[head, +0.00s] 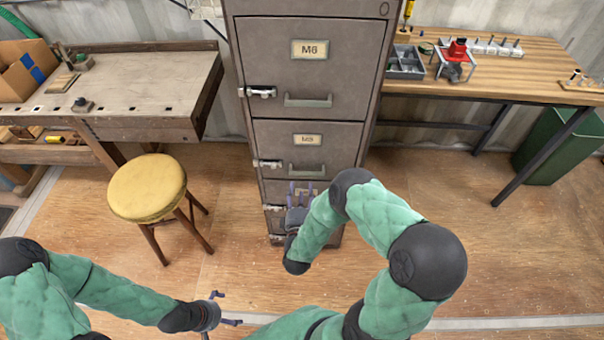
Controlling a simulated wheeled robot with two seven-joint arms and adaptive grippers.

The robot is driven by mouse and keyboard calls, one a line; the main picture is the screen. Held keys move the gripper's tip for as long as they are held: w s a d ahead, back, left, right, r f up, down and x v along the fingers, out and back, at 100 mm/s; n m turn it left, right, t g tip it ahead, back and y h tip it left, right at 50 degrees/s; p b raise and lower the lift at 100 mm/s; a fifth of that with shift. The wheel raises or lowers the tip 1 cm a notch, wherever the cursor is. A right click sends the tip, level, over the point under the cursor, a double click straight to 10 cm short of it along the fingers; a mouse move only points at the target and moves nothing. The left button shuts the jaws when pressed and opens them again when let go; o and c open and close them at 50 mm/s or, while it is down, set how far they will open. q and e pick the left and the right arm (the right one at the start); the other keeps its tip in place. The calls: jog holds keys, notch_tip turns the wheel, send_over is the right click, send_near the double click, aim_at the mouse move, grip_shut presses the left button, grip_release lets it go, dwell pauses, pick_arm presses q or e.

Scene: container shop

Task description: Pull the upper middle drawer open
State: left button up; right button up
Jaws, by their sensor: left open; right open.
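A tall grey metal filing cabinet (308,125) with drawers stacked one above another stands in the middle. The upper middle drawer (335,140), second from the top, looks shut. It has a label plate, a bar handle (307,168) and a latch (267,163) at its left edge. My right gripper (303,190) is open, with its fingers pointing up in the picture, in front of the drawer below and under that handle in the picture. Its distance from the cabinet front is unclear. It partly hides the lower drawers. My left gripper (222,308) is open and empty over the floor at lower left.
The top drawer (350,65), marked M6, looks shut. A yellow stool (147,188) stands left of the cabinet, near a workbench (150,80). A wooden table (550,65) with tools and a green bin (560,145) are at right. Floor right of the cabinet is clear.

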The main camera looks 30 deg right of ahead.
aim_at(302, 173)
jog(key=b+x, duration=0.2)
jog(key=x, duration=0.6)
jog(key=shift+w, duration=0.15)
jog(key=shift+c, duration=0.3)
grip_shut()
